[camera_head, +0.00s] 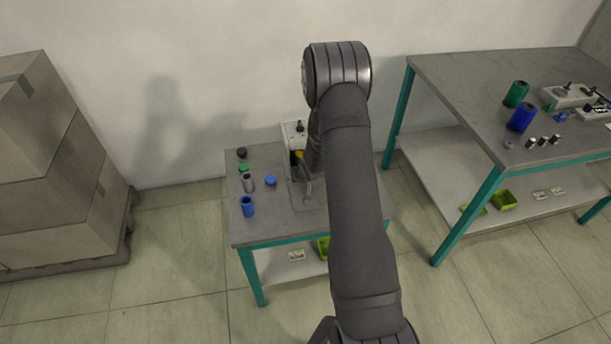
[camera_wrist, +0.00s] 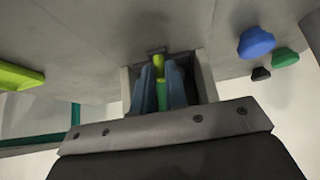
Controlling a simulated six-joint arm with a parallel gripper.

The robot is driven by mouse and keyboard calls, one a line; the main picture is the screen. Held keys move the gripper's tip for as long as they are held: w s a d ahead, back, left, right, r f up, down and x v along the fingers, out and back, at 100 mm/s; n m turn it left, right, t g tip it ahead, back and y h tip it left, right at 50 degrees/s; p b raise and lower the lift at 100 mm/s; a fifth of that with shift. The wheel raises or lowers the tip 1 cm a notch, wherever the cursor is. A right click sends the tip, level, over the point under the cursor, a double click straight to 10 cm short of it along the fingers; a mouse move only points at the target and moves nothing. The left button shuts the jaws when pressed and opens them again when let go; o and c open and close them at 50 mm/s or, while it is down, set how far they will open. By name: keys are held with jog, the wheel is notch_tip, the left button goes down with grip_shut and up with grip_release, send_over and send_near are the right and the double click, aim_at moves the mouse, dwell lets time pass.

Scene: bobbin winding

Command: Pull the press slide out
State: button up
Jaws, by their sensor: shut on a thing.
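The white press machine (camera_head: 293,132) stands at the back of the small grey table, partly hidden behind my arm. A yellow part (camera_head: 299,154) shows at its front opening. In the wrist view, my gripper (camera_wrist: 161,75) reaches into a grey frame, with one blue-grey finger on each side of a narrow yellow and green piece (camera_wrist: 159,66). The fingers are shut on this piece, which appears to be the press slide. How far the slide stands out is hidden by the fingers and arm.
On the small table (camera_head: 260,222), a blue spool (camera_head: 247,206), a grey spool (camera_head: 247,183), a blue knob (camera_head: 271,181), a green cap (camera_head: 243,169) and a black cap (camera_head: 241,153) stand left of the machine. A larger table (camera_head: 450,85) is at right. Boxes (camera_head: 40,160) stand at left.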

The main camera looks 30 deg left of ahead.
jog(key=shift+s+d, duration=1.05)
jog(key=shift+s, duration=0.05)
jog(key=shift+s+d, duration=2.1)
jog(key=shift+s+d, duration=1)
jog(key=shift+d, duration=0.05)
jog(key=shift+s+d, duration=0.1)
